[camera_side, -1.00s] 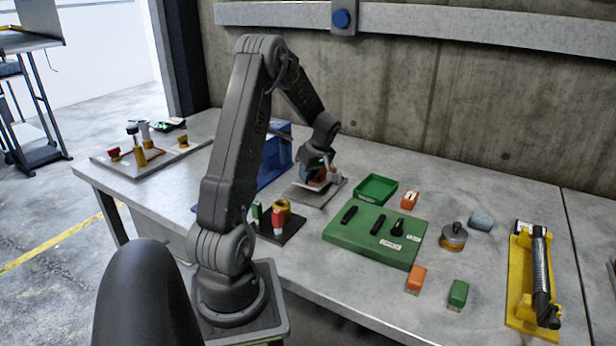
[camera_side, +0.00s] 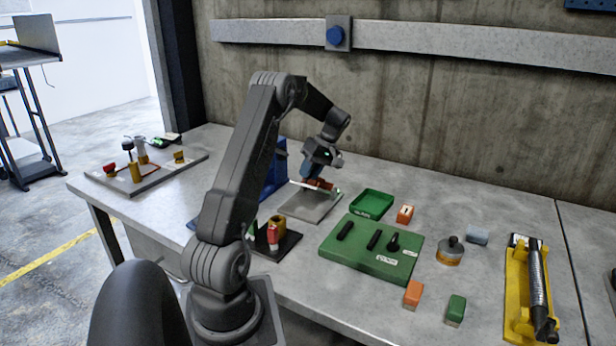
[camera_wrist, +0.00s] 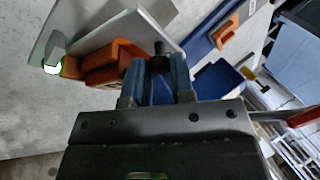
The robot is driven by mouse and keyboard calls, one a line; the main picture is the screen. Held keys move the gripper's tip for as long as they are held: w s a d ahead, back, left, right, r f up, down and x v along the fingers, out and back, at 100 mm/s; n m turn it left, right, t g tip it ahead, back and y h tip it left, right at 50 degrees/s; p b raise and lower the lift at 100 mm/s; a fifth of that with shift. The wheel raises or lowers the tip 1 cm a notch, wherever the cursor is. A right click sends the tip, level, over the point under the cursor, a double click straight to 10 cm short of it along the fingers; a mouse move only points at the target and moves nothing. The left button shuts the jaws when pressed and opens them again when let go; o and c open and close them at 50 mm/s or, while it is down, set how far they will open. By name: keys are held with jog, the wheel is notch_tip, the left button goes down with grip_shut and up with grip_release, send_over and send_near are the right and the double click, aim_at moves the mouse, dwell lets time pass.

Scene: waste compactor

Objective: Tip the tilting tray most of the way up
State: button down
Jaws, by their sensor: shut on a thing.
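The tilting tray fixture stands on the bench at mid-picture in the side view, with a flat grey plate (camera_side: 310,205) below and a thin pale edge and orange part (camera_side: 318,185) above it, beneath my gripper. My gripper (camera_side: 308,178) points down and tilted at it. In the wrist view, the grey plate (camera_wrist: 95,28) lies slanted at the upper left, with orange parts (camera_wrist: 100,66) beside the left finger. My gripper's blue fingers (camera_wrist: 158,75) are shut around a dark peg-like handle (camera_wrist: 159,50) of the tray. The fingers partly hide this grip, and the tray's exact angle is hard to tell.
A blue housing (camera_side: 274,168) stands close behind the fixture on the left. A dark base with red and yellow parts (camera_side: 276,236) is in front. A green tray (camera_side: 372,203) and a green board (camera_side: 372,248) lie to the right. Bare bench lies behind the green tray.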

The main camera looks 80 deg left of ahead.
jog(key=shift+w+a+r, duration=0.4)
jog(key=shift+w+a, duration=0.15)
jog(key=shift+w, duration=0.15)
jog(key=c, duration=1.3)
grip_release()
jog(key=shift+o, duration=0.2)
jog(key=v, duration=1.3)
jog(key=shift+r, duration=0.4)
